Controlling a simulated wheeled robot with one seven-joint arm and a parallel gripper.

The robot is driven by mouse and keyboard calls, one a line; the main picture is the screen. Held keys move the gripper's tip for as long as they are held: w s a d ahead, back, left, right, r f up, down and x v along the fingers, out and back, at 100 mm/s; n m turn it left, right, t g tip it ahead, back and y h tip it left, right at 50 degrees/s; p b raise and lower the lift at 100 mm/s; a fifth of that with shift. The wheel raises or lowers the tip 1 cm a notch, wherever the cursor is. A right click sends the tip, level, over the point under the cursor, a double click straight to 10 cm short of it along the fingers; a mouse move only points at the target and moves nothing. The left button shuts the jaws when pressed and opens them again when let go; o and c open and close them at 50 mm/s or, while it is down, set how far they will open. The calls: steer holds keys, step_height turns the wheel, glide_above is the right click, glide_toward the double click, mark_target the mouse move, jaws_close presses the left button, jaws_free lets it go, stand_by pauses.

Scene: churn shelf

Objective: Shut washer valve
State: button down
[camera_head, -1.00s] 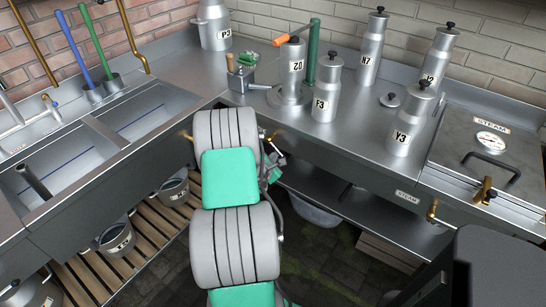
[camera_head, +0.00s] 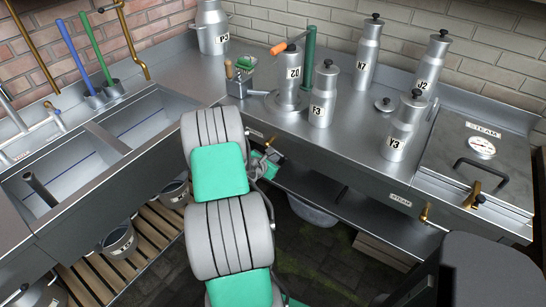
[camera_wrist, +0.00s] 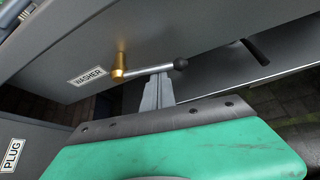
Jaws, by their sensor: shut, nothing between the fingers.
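The washer valve (camera_wrist: 120,66) shows in the wrist view, a brass body on the grey counter front. Its metal lever runs right to a black ball knob (camera_wrist: 181,64), lying roughly along the panel. A WASHER label (camera_wrist: 88,76) is left of it. My gripper (camera_wrist: 160,78) is shut and empty, its fingertips right at the lever between the brass body and the knob; I cannot tell whether they touch it. In the head view my gripper (camera_head: 266,168) is by the counter front near the corner, partly hidden by my arm.
Metal bottles such as Y3 (camera_head: 402,128) stand on the counter. Sinks (camera_head: 75,165) are at left. A shelf (camera_head: 330,205) runs under the counter. A PLUG label (camera_wrist: 13,155) is at lower left in the wrist view.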

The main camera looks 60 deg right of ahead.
steer(key=shift+s+r+n+g+p, duration=0.15)
steer(key=shift+r+n+g+p, duration=0.25)
steer(key=shift+r+p, duration=0.2)
steer(key=shift+r, duration=0.1)
